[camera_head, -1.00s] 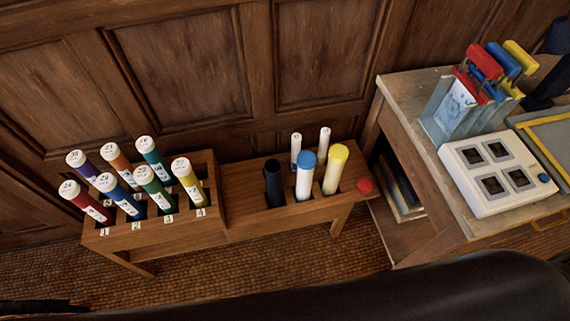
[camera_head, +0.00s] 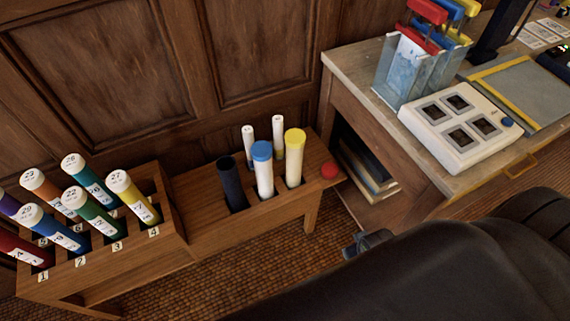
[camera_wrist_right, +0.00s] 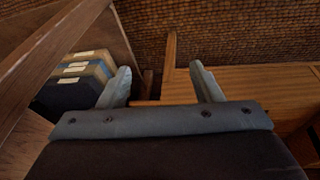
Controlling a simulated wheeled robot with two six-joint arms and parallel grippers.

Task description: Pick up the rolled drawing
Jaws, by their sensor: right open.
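Two thin white rolls, a left one (camera_head: 248,146) and a right one (camera_head: 278,136), stand upright at the back of the wooden rack; I cannot tell which is the rolled drawing. In front of them stand a dark open tube (camera_head: 231,184), a blue-capped white tube (camera_head: 263,172) and a yellow-capped cream tube (camera_head: 294,160). My right gripper (camera_head: 362,243) is low, right of the rack and apart from the rolls, partly hidden by my arm. In the right wrist view its fingers (camera_wrist_right: 160,68) are spread and empty. My left gripper is not in view.
Several numbered, capped tubes (camera_head: 92,212) fill the rack's left part. A desk (camera_head: 347,64) stands right, with a white panel (camera_head: 457,128) and clear holders (camera_head: 404,70). Books (camera_head: 366,172) sit on its lower shelf.

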